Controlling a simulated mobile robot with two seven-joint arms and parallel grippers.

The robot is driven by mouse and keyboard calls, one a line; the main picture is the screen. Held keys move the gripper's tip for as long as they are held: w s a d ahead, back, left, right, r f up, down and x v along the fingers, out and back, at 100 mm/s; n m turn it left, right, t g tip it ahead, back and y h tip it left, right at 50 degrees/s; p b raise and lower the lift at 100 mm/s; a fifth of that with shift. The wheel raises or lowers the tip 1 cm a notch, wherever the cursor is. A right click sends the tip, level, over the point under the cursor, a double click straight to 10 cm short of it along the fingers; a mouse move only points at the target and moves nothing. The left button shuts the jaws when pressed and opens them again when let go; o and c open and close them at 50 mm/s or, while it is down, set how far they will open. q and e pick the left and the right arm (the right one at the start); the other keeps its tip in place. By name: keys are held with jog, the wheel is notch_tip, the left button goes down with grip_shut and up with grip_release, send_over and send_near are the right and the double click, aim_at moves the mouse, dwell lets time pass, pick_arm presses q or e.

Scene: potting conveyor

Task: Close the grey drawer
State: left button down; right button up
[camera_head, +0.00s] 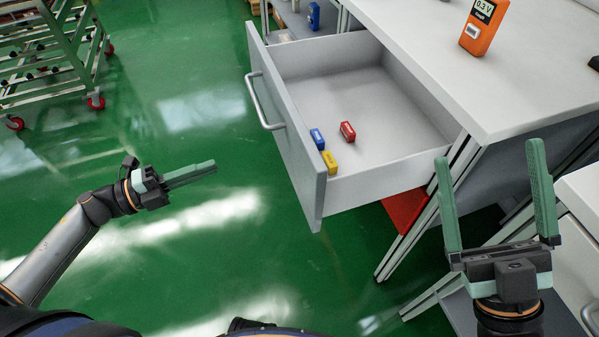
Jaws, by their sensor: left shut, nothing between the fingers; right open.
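The grey drawer (303,165) is pulled out from under the white worktop, with its front panel facing left and a bar handle (259,102) on it. Inside lie a blue block (318,139), a red block (348,131) and a yellow block (329,162). My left gripper (215,166) is shut and empty. It is over the green floor, left of the drawer front and apart from it. My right gripper (492,155) is open and empty, its fingers pointing up, right of the drawer near the worktop's front edge.
The white worktop (440,60) carries an orange meter (484,27). A red drawer or panel (405,210) shows below the grey drawer. Another white unit (580,200) stands at the right edge. A green wheeled rack (60,55) stands at the upper left. The floor (180,110) between is clear.

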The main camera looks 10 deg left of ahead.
pick_arm(q)
jog(key=f+m+g, duration=0.1)
jog(key=m+g, duration=0.1)
jog(key=b, duration=0.3)
send_near(289, 151)
jog(key=shift+h, duration=0.3)
jog(key=x, duration=0.4)
jog(key=f+x, duration=0.1)
jog(key=x, duration=0.2)
jog(key=shift+w+a, duration=0.15)
jog(key=shift+a, duration=0.05)
pick_arm(e)
jog(key=shift+s+f+n+y, duration=0.4)
jog(key=shift+s+f+y, duration=0.3)
jog(key=shift+f+y, duration=0.15)
pick_arm(q)
jog(key=shift+d+p, duration=0.1)
jog(key=shift+p, duration=0.2)
